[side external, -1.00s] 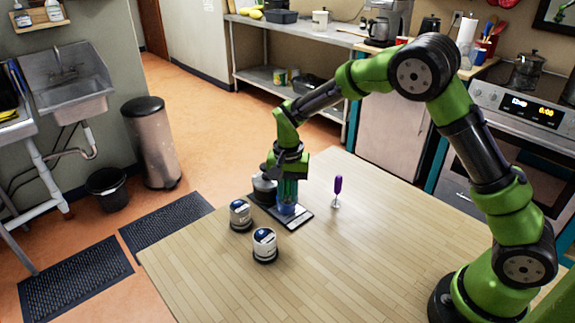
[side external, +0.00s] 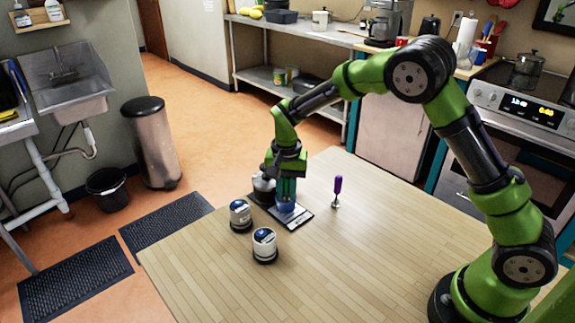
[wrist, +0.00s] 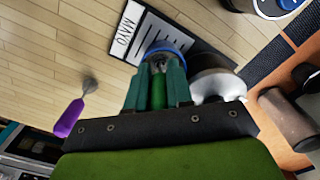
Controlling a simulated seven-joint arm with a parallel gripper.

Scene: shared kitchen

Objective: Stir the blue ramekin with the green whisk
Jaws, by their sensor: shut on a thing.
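The blue ramekin (side external: 286,207) stands on a dark board with a white label sheet on the wooden table. Its blue rim shows in the wrist view (wrist: 180,47), partly hidden by my fingers. My gripper (side external: 287,188) is directly above the ramekin, pointing down. In the wrist view my gripper (wrist: 158,78) is shut on the green handle of the green whisk (wrist: 159,92). The whisk's lower end reaches into the ramekin's opening; its wires are mostly hidden. A second whisk with a purple handle (side external: 338,185) stands upright on the table to the right.
Two white and dark jars (side external: 264,245) (side external: 240,214) stand on the table in front of and left of the board. A silver and dark pot-like item (side external: 263,188) sits close beside the ramekin on the left. The table's right and front are clear.

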